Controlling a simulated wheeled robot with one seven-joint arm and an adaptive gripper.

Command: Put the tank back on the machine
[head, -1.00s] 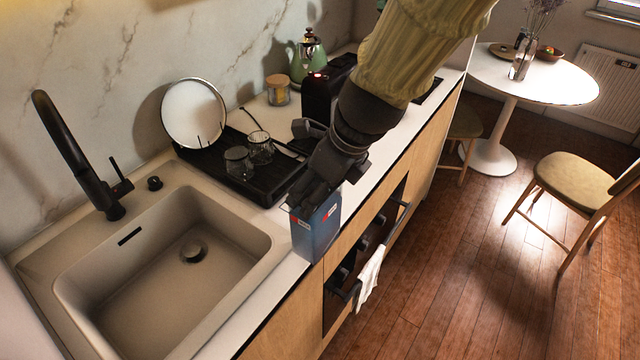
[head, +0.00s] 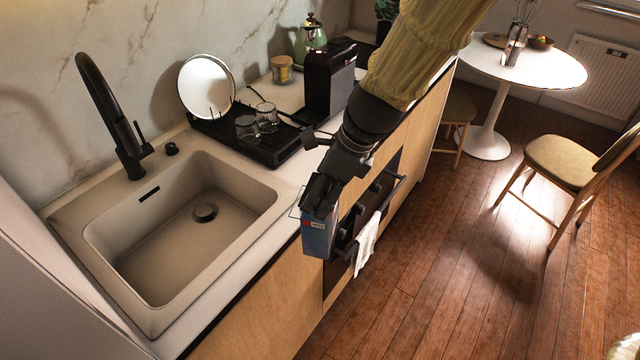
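My gripper (head: 321,190) points down and is shut on the upper part of a blue, see-through tank (head: 319,238) with a small red and white label. The tank hangs upright in front of the counter's front edge, near the oven front. The fingers hide its top. The black coffee machine (head: 322,84) stands on the counter, farther back than the tank and left of my arm. Its right side is partly in view; I cannot make out where the tank seats.
A black drying tray (head: 286,152) with two glasses and a round plate lies between sink (head: 267,205) and machine. A wooden-lidded jar (head: 282,70) and a green kettle (head: 310,37) stand behind. A white towel (head: 367,243) hangs on the oven handle.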

